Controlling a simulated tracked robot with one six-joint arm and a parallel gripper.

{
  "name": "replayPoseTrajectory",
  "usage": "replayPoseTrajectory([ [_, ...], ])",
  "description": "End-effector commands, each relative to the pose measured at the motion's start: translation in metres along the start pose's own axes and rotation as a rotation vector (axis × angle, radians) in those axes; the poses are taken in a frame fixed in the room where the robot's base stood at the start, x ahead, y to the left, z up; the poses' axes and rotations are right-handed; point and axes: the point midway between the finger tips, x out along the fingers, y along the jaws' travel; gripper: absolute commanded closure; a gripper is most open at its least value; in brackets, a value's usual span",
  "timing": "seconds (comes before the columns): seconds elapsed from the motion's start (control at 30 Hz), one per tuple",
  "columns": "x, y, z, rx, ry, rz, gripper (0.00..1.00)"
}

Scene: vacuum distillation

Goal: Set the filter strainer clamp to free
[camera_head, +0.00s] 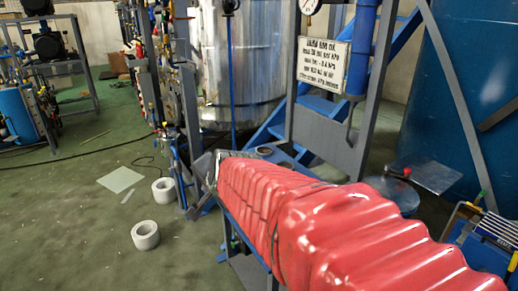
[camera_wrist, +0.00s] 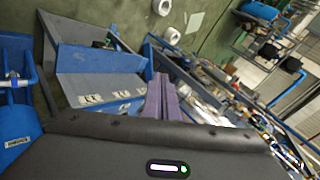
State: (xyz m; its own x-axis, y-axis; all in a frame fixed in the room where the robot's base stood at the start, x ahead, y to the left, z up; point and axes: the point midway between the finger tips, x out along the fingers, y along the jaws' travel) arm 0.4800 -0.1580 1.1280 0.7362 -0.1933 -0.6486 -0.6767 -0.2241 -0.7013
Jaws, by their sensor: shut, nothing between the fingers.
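I cannot make out the filter strainer clamp for certain in either view. My gripper (camera_wrist: 162,97) shows in the wrist view as two purple-grey fingers side by side, shut and empty. They are in front of a blue-framed grey bench (camera_wrist: 98,72) with small labels on its edge. In the head view my red-sleeved arm reaches forward from the lower right. Its grey end is near the blue frame in the middle, and the fingertips are hard to make out there.
White rolls (camera_head: 145,235) (camera_head: 164,190) and a pale sheet (camera_head: 120,179) lie on the green floor at left. A large metal tank (camera_head: 240,65) stands behind. A sign (camera_head: 322,63) hangs on the grey frame, with a blue tank (camera_head: 470,90) at right. Floor at lower left is free.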

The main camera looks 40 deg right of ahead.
Motion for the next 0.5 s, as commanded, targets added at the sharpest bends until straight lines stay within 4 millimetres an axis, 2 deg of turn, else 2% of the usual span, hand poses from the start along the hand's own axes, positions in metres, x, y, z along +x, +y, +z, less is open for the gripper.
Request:
replayPoseTrajectory([
  [0.03,-0.013,0.002,0.023,-0.112,-0.041,0.007,1.0],
  [0.2,-0.051,0.025,0.085,-0.495,-0.17,0.041,1.0],
  [0.4,-0.097,0.068,0.138,-0.941,-0.308,0.062,1.0],
  [0.5,-0.116,0.09,0.153,-1.132,-0.365,0.068,1.0],
])
